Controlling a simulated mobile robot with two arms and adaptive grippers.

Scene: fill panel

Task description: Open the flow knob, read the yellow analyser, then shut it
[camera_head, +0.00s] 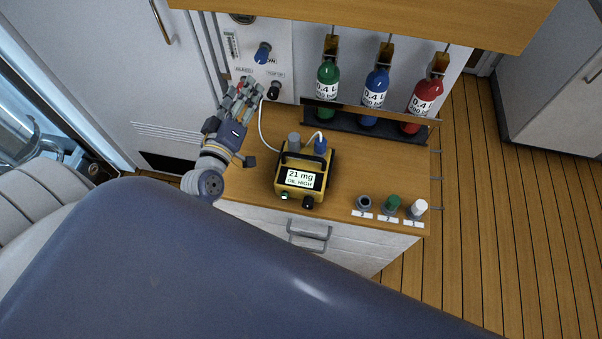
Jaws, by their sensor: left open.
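The yellow analyser (325,166) stands on the wooden counter. Its screen reads "21 mg" with "OIL HIGH" below, and a green light shows at its front. The white wall panel (276,33) carries a blue knob (262,53) and a small dark fitting (273,90) under a label too small to read. I cannot tell for certain which part is the flow knob. My left gripper (245,92) is open in front of the panel's lower part, left of the dark fitting. Something red shows at its fingers, partly hidden by them. My right gripper is out of view.
Green (327,82), blue (375,90) and red (423,100) bottles hang in a rack at the counter's back. Grey (364,203), green (391,204) and white (419,208) caps stand at the front right. A pale hose runs from the panel toward the analyser.

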